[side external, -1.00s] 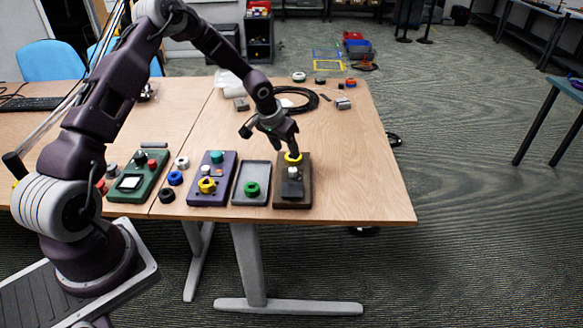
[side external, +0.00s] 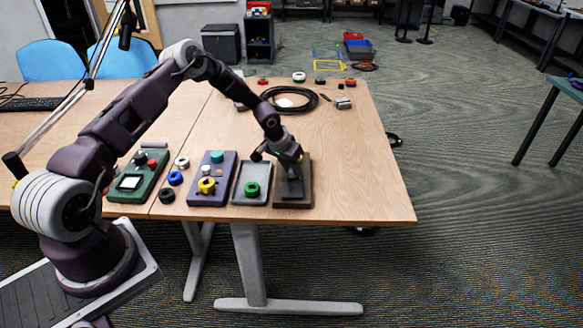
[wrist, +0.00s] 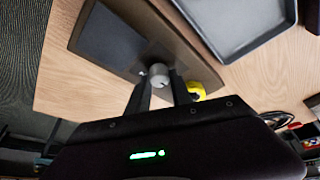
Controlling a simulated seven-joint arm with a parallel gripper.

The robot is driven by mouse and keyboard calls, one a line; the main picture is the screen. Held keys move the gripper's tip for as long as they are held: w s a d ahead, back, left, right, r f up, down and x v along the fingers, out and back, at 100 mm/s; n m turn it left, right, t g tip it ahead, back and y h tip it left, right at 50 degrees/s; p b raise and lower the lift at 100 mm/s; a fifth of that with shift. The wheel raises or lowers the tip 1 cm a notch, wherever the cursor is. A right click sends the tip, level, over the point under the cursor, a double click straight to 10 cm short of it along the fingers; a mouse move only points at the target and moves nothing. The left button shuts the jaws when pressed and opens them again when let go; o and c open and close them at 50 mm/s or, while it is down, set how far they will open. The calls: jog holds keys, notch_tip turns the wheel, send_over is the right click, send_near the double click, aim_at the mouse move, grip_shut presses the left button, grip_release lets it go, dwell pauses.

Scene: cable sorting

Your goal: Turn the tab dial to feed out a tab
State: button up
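A dark brown box (side external: 307,190) stands at the right end of the row of devices. In the wrist view the box (wrist: 153,18) has a dark flat panel (wrist: 103,34) and a small round grey knob (wrist: 158,73), which looks like the dial. A yellow part (wrist: 197,90) lies beside the knob. My gripper (side external: 291,177) points down at this box. In the wrist view its two fingers (wrist: 160,88) are on either side of the knob; I cannot tell whether they touch it. My gripper hides the knob in the side view. No tab can be made out.
Left of the box stand a grey tray (side external: 240,196) with a green ring (side external: 252,188), a purple device (side external: 197,196) with a yellow dial (side external: 207,185), and a green device (side external: 147,190). Loose rings lie between the devices. A black cable coil (side external: 313,98) lies further back. The table's right side is clear.

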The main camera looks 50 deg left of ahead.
grip_shut()
jog(key=m+h, duration=0.1)
jog(key=m, duration=0.4)
jog(key=shift+a+h, duration=0.15)
jog(key=shift+h, duration=0.25)
jog(key=m+g+h, duration=0.1)
jog(key=m, duration=0.2)
jog(key=m+h, duration=0.1)
jog(key=m, duration=0.2)
jog(key=shift+w+m+g, duration=0.1)
jog(key=shift+m+g, duration=0.2)
jog(key=shift+g, duration=0.1)
jog(key=shift+a, duration=0.1)
jog(key=o, duration=0.8)
grip_release()
